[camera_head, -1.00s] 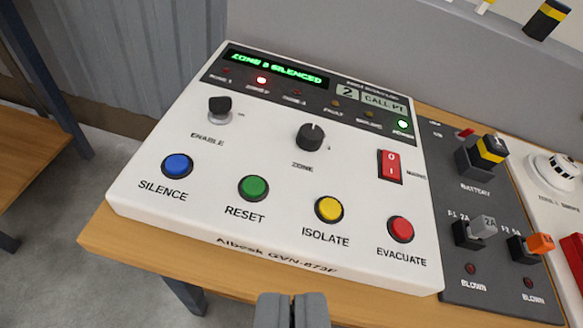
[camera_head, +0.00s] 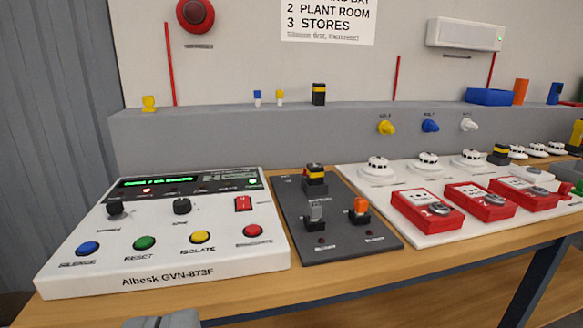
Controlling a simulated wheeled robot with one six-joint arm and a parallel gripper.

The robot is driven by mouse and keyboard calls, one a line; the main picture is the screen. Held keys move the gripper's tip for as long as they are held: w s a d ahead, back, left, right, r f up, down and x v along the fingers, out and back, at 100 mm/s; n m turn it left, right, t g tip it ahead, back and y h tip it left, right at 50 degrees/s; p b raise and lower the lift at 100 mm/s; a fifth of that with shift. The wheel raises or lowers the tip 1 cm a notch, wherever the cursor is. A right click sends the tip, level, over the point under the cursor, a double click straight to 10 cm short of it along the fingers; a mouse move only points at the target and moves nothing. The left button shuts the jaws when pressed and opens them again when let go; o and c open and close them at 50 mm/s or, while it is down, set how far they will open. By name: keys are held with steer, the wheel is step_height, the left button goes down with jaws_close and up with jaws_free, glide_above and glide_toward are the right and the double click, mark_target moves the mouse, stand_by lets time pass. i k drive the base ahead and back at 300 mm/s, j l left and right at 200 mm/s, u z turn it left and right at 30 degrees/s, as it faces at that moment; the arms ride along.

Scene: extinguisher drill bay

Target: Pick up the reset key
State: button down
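No item is plainly marked as the reset key. On the grey ledge stand a small blue-and-white piece (camera_head: 257,98), a small yellow-and-white piece (camera_head: 280,97) and a yellow piece (camera_head: 149,103); I cannot tell whether one is the key. The white control panel (camera_head: 110,275) is at left, with a green RESET button (camera_head: 144,243) and a black ENABLE switch (camera_head: 115,208). My gripper (camera_head: 161,321) shows only its tips at the bottom edge, in front of the panel. The tips are together with nothing seen between them.
A dark fuse board (camera_head: 350,230) with a battery block (camera_head: 315,180) is right of the panel. A white board (camera_head: 440,237) carries detectors and red call points (camera_head: 427,212). Yellow, blue (camera_head: 430,126) and white pegs project from the ledge front. The wooden bench edge (camera_head: 330,281) runs below.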

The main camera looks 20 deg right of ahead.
mark_target(564, 188)
steer(key=z, duration=1.75)
